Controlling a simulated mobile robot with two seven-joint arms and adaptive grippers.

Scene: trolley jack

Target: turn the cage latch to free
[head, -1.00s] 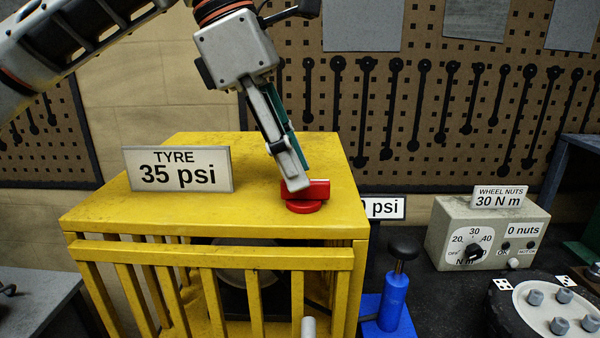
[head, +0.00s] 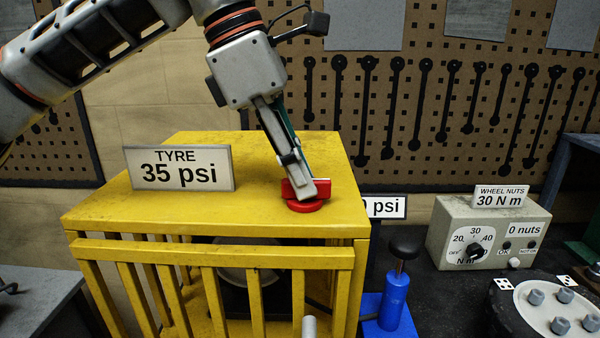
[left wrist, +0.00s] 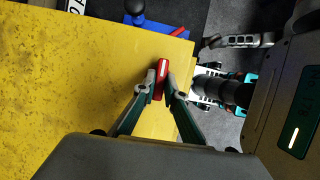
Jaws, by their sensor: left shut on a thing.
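The cage latch is a red knob (head: 309,205) with a raised grip bar, on the top of the yellow cage (head: 110,212) near its right front corner. My left gripper (head: 306,188) comes down from above, tilted, and is shut on the latch's grip bar. In the left wrist view the red bar (left wrist: 160,80) sits between the two fingertips (left wrist: 160,85), with a pale line along it. The fingers hide part of the latch in the head view. My right gripper cannot be made out in the head view.
A "TYRE 35 psi" sign (head: 178,168) stands on the cage top left of the latch. A blue pump-like device with a black knob (head: 393,295) stands right of the cage. A grey control box (head: 487,235) and a hub with studs (head: 550,312) are farther right.

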